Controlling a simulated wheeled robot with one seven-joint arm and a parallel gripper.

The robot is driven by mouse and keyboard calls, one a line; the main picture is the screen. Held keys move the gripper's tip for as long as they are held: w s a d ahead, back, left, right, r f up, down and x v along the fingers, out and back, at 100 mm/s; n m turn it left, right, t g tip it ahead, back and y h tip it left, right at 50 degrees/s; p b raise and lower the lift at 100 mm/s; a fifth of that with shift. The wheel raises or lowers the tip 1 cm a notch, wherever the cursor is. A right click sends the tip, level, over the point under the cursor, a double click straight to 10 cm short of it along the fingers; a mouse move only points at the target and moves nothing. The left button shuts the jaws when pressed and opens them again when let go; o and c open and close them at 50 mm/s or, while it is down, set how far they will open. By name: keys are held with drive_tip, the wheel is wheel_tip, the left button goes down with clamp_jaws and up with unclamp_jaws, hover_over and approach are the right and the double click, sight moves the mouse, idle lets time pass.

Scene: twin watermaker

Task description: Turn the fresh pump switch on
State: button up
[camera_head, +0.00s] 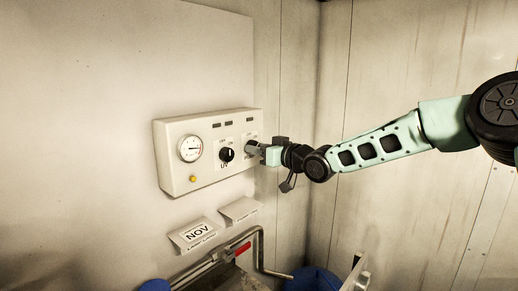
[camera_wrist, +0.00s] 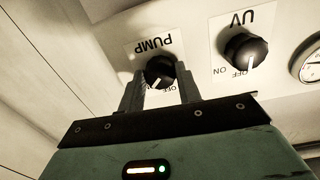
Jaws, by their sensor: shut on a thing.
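A black rotary knob (camera_wrist: 160,71) under the label "PUMP" is on the white control box (camera_head: 175,165). My gripper (camera_wrist: 160,84) is shut on this knob, with one finger on each side of it. The wrist view shows the box upside down. A white line shows on the knob, and part of an "OFF" mark shows beside it; the rest of the markings are hidden by the fingers. In the head view my gripper (camera_head: 257,149) is at the right end of the box front and hides the knob.
A similar UV knob (camera_head: 227,154) sits left of my gripper, and it also shows in the wrist view (camera_wrist: 245,52). A round gauge (camera_head: 190,149) and a yellow light (camera_head: 193,179) are farther left. Below are paper labels (camera_head: 194,235) and a pipe with a red-handled lever (camera_head: 240,248).

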drive_tip(key=shift+f+m, duration=0.1)
drive_tip(key=shift+m, duration=1)
drive_tip(key=o, duration=1)
drive_tip(key=b+v, duration=0.5)
drive_tip(key=v, duration=1.2)
drive_tip(key=shift+d, duration=0.3)
